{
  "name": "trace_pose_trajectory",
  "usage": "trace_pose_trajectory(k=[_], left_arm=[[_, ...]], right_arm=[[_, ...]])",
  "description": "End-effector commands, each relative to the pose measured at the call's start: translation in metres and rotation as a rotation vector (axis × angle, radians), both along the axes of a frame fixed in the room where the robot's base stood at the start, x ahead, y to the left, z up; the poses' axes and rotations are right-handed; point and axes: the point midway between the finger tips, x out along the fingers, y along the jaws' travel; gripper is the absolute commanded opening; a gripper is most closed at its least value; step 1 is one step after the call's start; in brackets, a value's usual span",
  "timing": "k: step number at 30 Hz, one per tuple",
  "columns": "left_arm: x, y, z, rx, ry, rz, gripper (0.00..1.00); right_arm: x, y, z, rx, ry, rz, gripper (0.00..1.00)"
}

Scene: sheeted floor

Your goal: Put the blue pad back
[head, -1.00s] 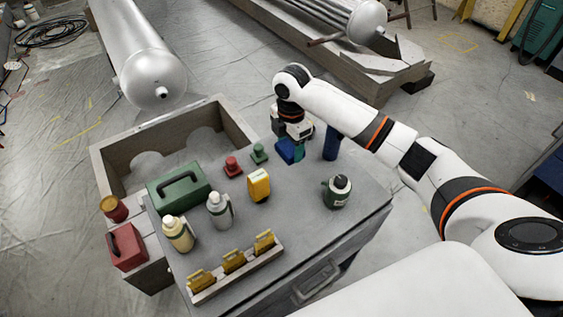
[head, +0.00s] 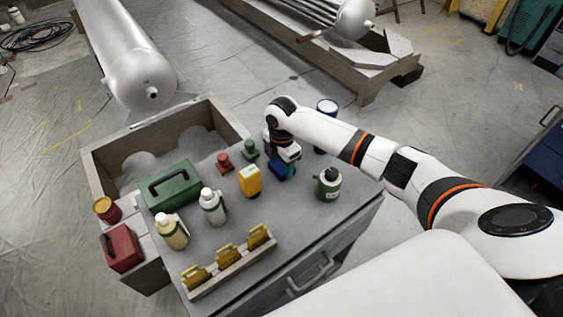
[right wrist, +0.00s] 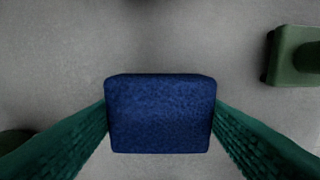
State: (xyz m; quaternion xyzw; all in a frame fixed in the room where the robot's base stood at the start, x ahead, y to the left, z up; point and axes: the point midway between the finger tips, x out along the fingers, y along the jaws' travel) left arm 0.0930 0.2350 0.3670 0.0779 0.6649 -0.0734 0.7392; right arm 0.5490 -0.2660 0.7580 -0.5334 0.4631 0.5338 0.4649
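The blue pad (head: 278,170) is a small blue block under my right gripper (head: 283,160), over the grey tabletop near its back right. In the right wrist view the blue pad (right wrist: 160,114) sits squarely between the two green fingers, which touch its left and right sides. My right gripper is shut on it. I cannot tell whether its underside is clear of the tabletop. My left gripper is not in view.
A green handled block (head: 250,149), a red one (head: 224,162) and a yellow device (head: 250,181) stand left of the pad. A dark green bottle (head: 328,186) stands right of it. A blue can (head: 327,108) is behind my arm. Bare tabletop lies in front.

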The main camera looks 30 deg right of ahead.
Motion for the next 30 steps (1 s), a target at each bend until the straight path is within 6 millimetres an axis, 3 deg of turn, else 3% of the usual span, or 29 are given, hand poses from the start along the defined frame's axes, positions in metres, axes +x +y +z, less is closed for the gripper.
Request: trace_pose_trajectory(k=[1, 4, 16, 30], left_arm=[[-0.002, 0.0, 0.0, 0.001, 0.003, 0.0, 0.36], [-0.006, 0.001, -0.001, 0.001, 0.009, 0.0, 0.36], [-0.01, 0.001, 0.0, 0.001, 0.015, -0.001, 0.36], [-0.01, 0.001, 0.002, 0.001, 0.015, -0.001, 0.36]], right_arm=[[0.0, 0.0, 0.0, 0.0, 0.0, 0.0, 0.69], [0.0, 0.0, 0.0, 0.0, 0.0, 0.0, 0.85], [0.001, 0.0, 0.01, 0.001, -0.002, 0.0, 0.85], [0.001, 0.0, 0.101, 0.0, -0.002, 0.0, 0.85]])
